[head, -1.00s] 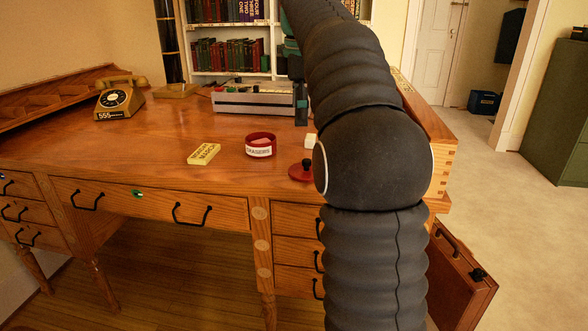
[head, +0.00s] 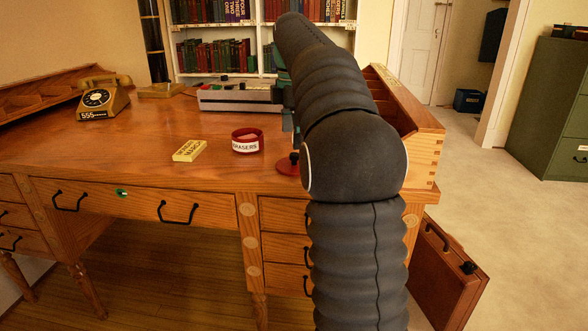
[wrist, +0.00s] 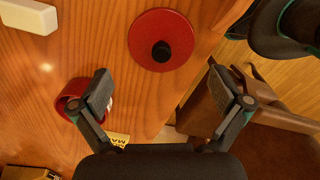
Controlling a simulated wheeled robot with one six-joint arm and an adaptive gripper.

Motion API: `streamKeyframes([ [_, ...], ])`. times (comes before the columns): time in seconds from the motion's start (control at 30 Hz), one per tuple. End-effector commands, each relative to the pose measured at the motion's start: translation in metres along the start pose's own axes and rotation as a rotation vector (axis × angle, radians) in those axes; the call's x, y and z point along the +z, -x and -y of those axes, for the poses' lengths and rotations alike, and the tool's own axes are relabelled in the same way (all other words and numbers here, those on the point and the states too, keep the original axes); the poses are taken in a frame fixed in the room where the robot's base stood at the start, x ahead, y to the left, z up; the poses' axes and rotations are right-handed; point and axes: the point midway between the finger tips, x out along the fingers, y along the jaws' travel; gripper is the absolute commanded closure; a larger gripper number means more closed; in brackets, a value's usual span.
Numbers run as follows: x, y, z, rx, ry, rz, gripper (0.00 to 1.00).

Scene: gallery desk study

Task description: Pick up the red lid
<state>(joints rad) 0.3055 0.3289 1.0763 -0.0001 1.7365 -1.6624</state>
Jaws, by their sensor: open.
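The red lid (head: 288,166) is a flat round disc with a black knob, lying on the desk close to its front edge. In the head view my arm partly covers it. My gripper (wrist: 170,92) is open and empty in the wrist view. Its two fingers are spread, and the lid lies beyond their tips, apart from them. My gripper is hidden behind my arm in the head view.
The red erasers tin (head: 246,141) stands left of the lid, with a yellow notepad (head: 189,151) beside it. A grey machine (head: 240,95) and a telephone (head: 103,97) stand farther back. A white block (wrist: 28,15) lies near the lid. A brown case (head: 443,280) stands on the floor.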

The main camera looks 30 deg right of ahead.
Motion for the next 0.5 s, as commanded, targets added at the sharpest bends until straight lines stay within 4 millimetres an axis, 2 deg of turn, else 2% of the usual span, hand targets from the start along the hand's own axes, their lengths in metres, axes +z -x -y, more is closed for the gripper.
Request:
streamKeyframes([
  [0.13, 0.001, -0.011, 0.001, -0.001, -0.001, 0.0, 0.0],
  [0.33, 0.004, -0.04, 0.002, -0.001, 0.0, 0.0, 0.0],
  [0.5, 0.004, -0.053, 0.002, 0.0, 0.0, 0.0, 0.0],
])
